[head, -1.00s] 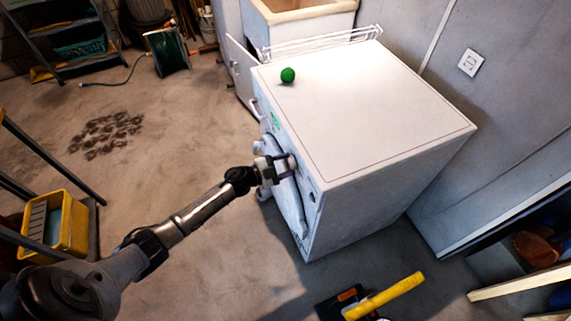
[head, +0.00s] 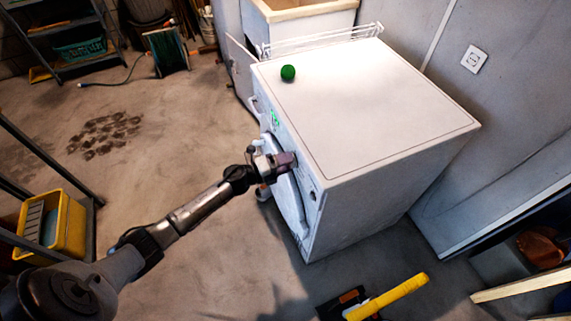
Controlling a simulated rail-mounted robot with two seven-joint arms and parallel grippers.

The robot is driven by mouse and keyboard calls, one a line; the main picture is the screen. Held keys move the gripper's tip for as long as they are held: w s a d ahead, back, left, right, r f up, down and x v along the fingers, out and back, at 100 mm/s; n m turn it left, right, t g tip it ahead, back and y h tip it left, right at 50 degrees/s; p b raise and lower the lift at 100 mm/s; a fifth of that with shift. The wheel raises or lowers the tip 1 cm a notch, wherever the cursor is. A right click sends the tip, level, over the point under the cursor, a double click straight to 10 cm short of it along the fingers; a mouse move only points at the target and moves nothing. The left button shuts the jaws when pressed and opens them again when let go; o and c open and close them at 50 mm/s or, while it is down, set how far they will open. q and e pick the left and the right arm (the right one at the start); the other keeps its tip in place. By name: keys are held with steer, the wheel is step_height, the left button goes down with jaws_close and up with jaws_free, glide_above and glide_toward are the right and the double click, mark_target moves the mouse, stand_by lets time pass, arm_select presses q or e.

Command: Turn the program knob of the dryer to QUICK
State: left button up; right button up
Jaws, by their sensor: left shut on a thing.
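The white dryer (head: 385,115) stands in the middle, its front facing left and seen at a steep angle. A green lit display (head: 275,119) shows on its front panel, and a small round dark part (head: 313,196) sits nearer its right end. My left gripper (head: 287,161) is at the upper front panel, between these two, shut on the program knob. The fingers hide the knob, and neither its pointer nor the QUICK mark can be read. The round door is below, partly behind the gripper. My right gripper is not in view.
A green ball (head: 288,73) lies on the dryer top near its far left corner. A yellow-handled tool (head: 388,297) lies on the floor at the front. A yellow crate (head: 65,232) is at left. The floor left of the dryer is mostly clear.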

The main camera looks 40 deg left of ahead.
arm_select(q)
steer(key=shift+m+b, duration=2.35)
steer(key=shift+m, duration=2.65)
steer(key=o, duration=0.9)
steer(key=shift+s, duration=0.1)
